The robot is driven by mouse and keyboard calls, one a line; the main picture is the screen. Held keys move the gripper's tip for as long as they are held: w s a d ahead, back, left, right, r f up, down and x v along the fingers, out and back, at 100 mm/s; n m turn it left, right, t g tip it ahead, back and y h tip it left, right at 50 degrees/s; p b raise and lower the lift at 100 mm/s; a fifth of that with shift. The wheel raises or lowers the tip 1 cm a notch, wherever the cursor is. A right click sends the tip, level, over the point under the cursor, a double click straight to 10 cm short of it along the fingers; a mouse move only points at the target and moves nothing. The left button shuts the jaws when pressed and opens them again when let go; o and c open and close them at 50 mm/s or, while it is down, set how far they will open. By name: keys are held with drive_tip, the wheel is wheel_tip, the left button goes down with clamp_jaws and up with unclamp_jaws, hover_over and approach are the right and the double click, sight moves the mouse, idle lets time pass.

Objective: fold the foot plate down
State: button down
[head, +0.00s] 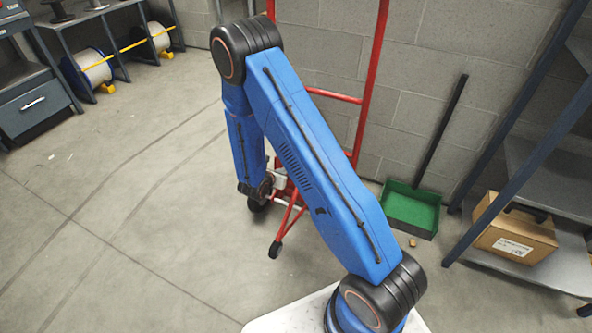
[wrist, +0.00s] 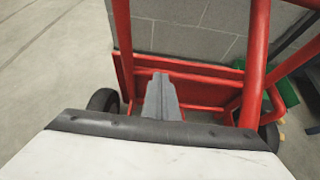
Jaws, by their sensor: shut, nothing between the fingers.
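A red hand truck (head: 374,75) stands against the block wall, partly hidden behind my arm in the head view. In the wrist view its red tube frame (wrist: 257,60) rises at the right, with a dark wheel on each side. A broad red plate (wrist: 205,92) spans low between the uprights; I take it for the foot plate, but cannot tell its exact tilt. My gripper (wrist: 162,90) is shut and empty, its grey fingers in front of the plate. I cannot tell whether they touch it.
A green dustpan (head: 410,208) with a long dark handle leans at the wall, right of the truck. A shelf with a cardboard box (head: 515,228) stands farther right. Cable spools (head: 95,70) sit under a bench at the far left. The floor left of the truck is clear.

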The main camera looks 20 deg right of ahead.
drive_tip(key=x, duration=1)
drive_tip(key=shift+w+d, duration=1.25)
drive_tip(key=shift+d, duration=0.15)
